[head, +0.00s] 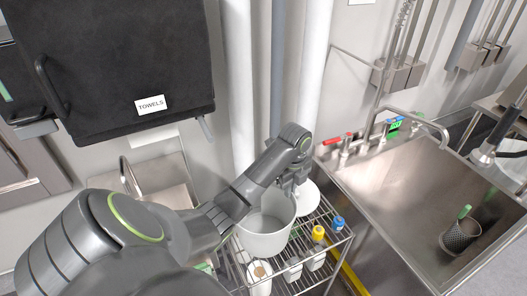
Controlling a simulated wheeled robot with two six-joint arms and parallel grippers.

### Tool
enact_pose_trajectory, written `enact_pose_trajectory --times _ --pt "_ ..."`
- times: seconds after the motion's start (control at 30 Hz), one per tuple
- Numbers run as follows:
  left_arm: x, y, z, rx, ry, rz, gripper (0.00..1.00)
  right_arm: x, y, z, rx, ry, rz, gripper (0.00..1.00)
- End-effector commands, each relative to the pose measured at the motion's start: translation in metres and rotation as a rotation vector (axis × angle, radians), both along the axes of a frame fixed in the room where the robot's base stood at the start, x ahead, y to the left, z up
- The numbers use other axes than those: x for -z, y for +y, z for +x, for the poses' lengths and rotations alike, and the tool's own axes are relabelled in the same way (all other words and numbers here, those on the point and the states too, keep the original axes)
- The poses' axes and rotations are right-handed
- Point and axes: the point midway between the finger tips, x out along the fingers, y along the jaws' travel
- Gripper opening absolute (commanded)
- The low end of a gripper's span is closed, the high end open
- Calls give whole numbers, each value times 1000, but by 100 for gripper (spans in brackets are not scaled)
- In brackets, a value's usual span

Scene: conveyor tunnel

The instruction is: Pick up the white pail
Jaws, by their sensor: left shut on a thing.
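The white pail (265,243) is at the wire shelf rack, below the sink's left edge. It looks upright and its open top faces up. My left arm reaches over from the left, and my left gripper (293,188) is at the pail's far right rim, shut on it. The fingertips are partly hidden by the wrist. I cannot tell whether the pail's base touches the shelf. My right gripper is not seen.
The wire rack (322,262) holds a yellow-capped bottle (318,234), a blue-capped bottle (338,224) and other white containers. A white round thing (308,200) is right beside the pail. A steel sink (400,190) stands right; a black towel dispenser (120,60) hangs upper left.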

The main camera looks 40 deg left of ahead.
Motion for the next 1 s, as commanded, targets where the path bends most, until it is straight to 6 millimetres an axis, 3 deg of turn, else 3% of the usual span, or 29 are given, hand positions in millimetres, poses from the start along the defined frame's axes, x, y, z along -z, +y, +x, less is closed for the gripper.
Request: enact_pose_trajectory --times 0.73,1.0 --pt "-2 0 0 0 0 -1 0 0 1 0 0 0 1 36" --pt "-31 0 0 0 -2 1 0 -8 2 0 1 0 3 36"
